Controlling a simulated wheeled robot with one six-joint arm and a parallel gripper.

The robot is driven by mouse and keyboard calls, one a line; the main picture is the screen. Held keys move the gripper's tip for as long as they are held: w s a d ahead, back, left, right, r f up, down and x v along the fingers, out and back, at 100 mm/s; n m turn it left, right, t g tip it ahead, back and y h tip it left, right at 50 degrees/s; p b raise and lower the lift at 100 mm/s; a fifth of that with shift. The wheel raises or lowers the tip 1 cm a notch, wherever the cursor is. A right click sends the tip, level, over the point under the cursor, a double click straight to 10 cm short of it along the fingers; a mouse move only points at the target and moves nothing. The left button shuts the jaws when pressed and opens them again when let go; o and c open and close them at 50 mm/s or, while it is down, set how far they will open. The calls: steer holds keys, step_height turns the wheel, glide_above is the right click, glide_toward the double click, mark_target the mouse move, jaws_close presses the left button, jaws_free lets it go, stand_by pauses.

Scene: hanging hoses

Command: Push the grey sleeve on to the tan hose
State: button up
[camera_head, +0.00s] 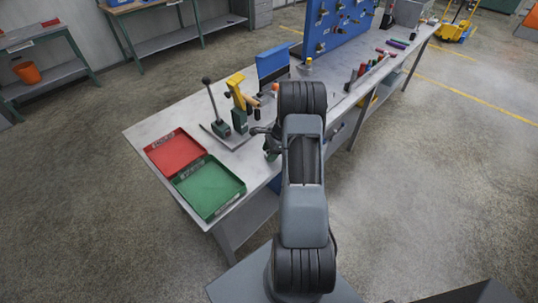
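My arm reaches over the metal workbench (155,128) from its near side and blocks the view of much of the work area. A small part of my gripper (262,131) shows just left of the arm, low over the bench, but its fingers cannot be made out. A green-based stand with a yellow upper part (238,92) stands on the bench to the left of my gripper. A lever with a black knob (208,95) rises beside it.
A red tray (175,152) and a green tray (208,186) lie on the bench's near left end. A blue tool panel (335,28) stands behind. Several coloured tools and cylinders (365,68) lie along the bench to the right. Open floor lies right of the bench.

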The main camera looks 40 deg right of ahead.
steer(key=c, duration=0.5)
